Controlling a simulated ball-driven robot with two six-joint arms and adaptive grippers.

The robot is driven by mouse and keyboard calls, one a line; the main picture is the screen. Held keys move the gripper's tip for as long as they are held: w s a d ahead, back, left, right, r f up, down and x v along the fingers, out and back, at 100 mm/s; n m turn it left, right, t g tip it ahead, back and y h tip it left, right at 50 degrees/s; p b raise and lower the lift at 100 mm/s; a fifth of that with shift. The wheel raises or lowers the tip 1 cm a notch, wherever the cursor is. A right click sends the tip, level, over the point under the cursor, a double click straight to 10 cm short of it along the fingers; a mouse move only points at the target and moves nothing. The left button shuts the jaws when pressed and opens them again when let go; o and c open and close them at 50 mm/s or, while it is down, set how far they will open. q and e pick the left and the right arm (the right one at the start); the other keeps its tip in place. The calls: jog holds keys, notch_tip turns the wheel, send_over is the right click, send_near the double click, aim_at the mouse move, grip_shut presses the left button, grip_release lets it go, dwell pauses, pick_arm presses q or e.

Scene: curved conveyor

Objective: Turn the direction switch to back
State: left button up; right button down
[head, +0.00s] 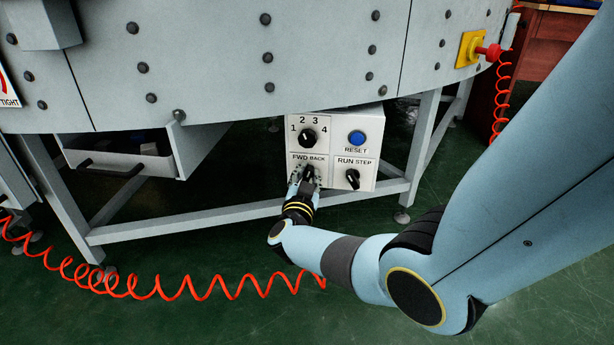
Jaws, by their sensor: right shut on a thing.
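The direction switch (309,171) is a small black knob under the labels FWD and BACK, at the lower left of a white control box (333,123). My right gripper (305,176) reaches it from below and is shut on the knob. The fingers hide part of the knob, so I cannot tell exactly which label it points to. My left gripper is not in view.
The box also has a black 1-to-4 knob (307,138), a blue RESET button (357,138) and a RUN/STEP switch (352,177) close to my gripper. The grey conveyor side (210,60) overhangs above. A red coiled cable (190,290) lies below.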

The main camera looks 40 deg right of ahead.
jog(key=shift+s+f+m, duration=0.1)
jog(key=shift+m, duration=1)
jog(key=c, duration=1.2)
grip_release()
jog(key=shift+c, duration=0.2)
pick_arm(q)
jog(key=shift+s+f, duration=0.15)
pick_arm(e)
jog(key=v, duration=1.2)
